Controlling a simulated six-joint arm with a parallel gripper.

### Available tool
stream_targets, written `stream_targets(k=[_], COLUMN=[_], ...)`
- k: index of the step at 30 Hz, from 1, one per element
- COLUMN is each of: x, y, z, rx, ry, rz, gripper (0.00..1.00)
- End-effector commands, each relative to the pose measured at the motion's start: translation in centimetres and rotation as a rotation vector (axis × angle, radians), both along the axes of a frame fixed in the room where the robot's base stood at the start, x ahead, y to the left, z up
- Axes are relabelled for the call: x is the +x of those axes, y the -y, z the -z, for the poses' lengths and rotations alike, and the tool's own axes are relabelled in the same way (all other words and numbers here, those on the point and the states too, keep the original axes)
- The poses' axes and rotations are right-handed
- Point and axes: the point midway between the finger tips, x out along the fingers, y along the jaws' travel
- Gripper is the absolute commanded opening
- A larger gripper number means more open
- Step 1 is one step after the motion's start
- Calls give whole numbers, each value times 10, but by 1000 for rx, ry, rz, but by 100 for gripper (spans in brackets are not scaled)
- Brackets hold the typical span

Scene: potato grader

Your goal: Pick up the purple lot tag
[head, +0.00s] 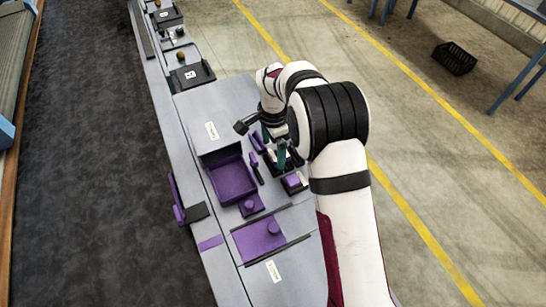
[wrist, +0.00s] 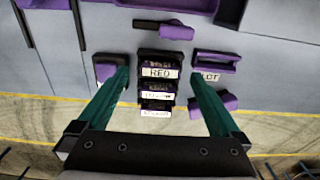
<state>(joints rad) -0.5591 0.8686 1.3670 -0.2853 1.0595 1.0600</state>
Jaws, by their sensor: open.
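In the wrist view a purple holder (wrist: 216,62) with a white label reading LOT lies right of the middle. A loose-looking purple piece (wrist: 213,103) lies below it, partly behind the right finger; I cannot tell which of these is the lot tag. My gripper (wrist: 160,74) is open, its two teal fingers on either side of a black rack (wrist: 158,58) of labelled cards, the top one reading RED. The fingers hold nothing. In the head view my gripper (head: 273,145) points down over the bench's right edge, and my arm hides part of this area.
A purple-handled tool (wrist: 168,31) lies above the rack. A purple block with a white label (wrist: 107,68) is left of it. In the head view a purple tray (head: 233,182), a knobbed purple block (head: 249,206) and a purple panel (head: 260,239) are on the grey bench (head: 200,110).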

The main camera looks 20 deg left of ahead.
Motion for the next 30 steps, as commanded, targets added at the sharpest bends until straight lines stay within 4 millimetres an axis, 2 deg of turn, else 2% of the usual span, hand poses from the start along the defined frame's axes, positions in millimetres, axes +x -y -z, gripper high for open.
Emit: stream_targets(k=[1, 4, 12, 24, 25, 30], x=[-2, -1, -1, -1, -1, -1], y=[0, -1, -1, -1, -1, -1], z=[11, 27, 33, 32, 32, 32], rx=[-3, -1, 0, 0, 0, 0], ry=[-4, -1, 1, 1, 1, 1], rz=[0, 1, 1, 1, 1, 1], gripper=[100, 100, 100, 28, 24, 24])
